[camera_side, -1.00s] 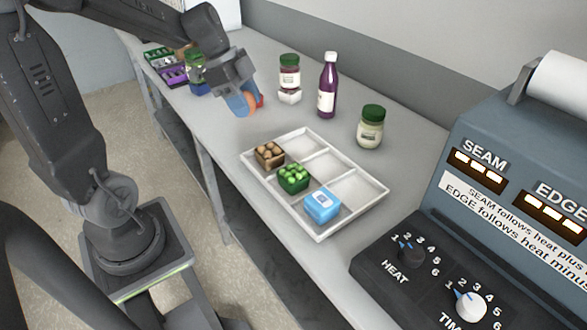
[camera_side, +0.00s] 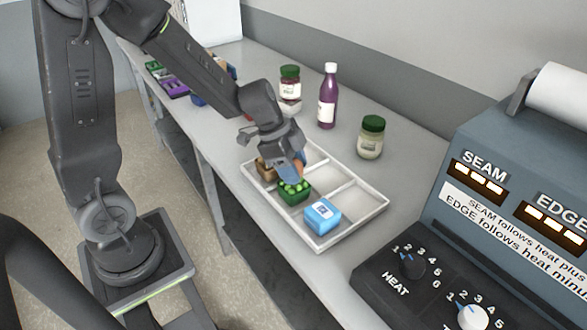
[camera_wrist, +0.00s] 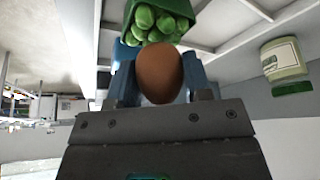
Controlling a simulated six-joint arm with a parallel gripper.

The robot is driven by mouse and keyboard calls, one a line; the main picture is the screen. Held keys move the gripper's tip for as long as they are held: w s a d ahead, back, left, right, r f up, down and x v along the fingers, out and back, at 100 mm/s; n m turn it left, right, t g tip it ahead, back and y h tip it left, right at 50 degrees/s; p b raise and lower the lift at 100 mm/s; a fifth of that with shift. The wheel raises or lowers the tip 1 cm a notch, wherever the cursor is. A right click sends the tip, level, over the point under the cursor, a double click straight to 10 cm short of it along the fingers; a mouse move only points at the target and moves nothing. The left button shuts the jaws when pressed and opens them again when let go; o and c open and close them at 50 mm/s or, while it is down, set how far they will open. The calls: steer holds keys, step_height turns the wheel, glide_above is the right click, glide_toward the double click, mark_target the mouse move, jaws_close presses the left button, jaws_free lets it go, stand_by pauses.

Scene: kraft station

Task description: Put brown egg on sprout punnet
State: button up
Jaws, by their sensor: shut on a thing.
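My gripper (camera_side: 291,171) is shut on the brown egg (camera_wrist: 159,74), which sits between its blue fingers in the wrist view. In the side view the egg shows only as a small orange-brown patch (camera_side: 299,164), mostly hidden by the gripper. The sprout punnet (camera_side: 294,192) is a green box of round green sprouts in the middle of the tray's near row.
The white compartment tray (camera_side: 355,217) also holds a brown punnet (camera_side: 264,169), partly hidden by my gripper, and a blue box (camera_side: 321,216). Jars (camera_side: 370,138) and a purple bottle (camera_side: 328,97) stand behind it. A sealing machine (camera_side: 520,170) is at right.

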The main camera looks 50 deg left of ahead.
steer(key=shift+f, duration=0.35)
steer(key=shift+f, duration=0.1)
steer(key=o, duration=0.7)
steer(key=shift+o, duration=0.2)
steer(key=v, duration=1.1)
steer(key=s+d+r+n+t+y, duration=0.1)
steer(key=s+d+r+n+y, duration=0.1)
steer(key=s+n, duration=0.3)
steer(key=s+d+r+n+t+y, duration=0.1)
steer(key=s+d+r+n, duration=0.2)
steer(key=s+n, duration=0.2)
steer(key=shift+s+r+n+t+y, duration=0.2)
steer(key=shift+s+n+t+y, duration=0.15)
steer(key=shift+s, duration=1.2)
